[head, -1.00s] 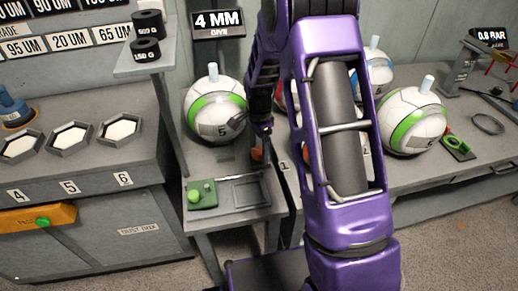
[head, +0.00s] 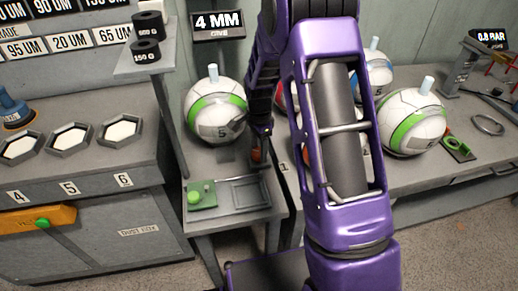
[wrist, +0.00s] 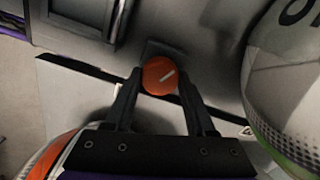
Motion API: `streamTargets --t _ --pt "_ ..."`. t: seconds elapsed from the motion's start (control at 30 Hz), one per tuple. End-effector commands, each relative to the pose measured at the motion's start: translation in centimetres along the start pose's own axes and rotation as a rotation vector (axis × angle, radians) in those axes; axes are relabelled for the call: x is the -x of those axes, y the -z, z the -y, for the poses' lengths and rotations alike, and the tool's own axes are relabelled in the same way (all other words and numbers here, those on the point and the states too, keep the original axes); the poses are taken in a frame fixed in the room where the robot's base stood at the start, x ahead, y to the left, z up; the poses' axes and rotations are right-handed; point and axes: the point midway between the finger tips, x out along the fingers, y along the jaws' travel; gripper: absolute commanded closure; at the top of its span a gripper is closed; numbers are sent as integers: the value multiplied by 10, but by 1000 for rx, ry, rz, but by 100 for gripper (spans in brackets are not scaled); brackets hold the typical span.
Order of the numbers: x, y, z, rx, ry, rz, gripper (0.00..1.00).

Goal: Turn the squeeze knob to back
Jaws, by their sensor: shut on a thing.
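The squeeze knob is a round orange knob (wrist: 158,72) with a white line on its face, and the line is slanted in the wrist view. In the head view only a small part of the orange knob (head: 257,156) shows behind my gripper. My gripper (wrist: 160,82) has one finger on each side of the knob and is shut on it. A white and green ball (head: 215,112) numbered 5 sits beside the gripper, under a "4 MM" display (head: 217,22). It also shows large at the right of the wrist view (wrist: 290,75).
A green pad with a green button (head: 198,197) and a shallow grey tray (head: 251,192) lie in front of the knob. Several more balls, among them a green-banded one (head: 408,122), stand on the right bench. A shelf with black weights (head: 146,52) overhangs at left.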

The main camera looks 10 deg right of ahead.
Motion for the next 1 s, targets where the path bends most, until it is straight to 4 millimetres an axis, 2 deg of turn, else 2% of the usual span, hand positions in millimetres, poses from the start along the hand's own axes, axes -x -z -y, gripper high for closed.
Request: streamTargets --t 0.27,1.0 --pt "1 0 0 144 0 0 100" --pt "1 0 0 835 1 0 100"
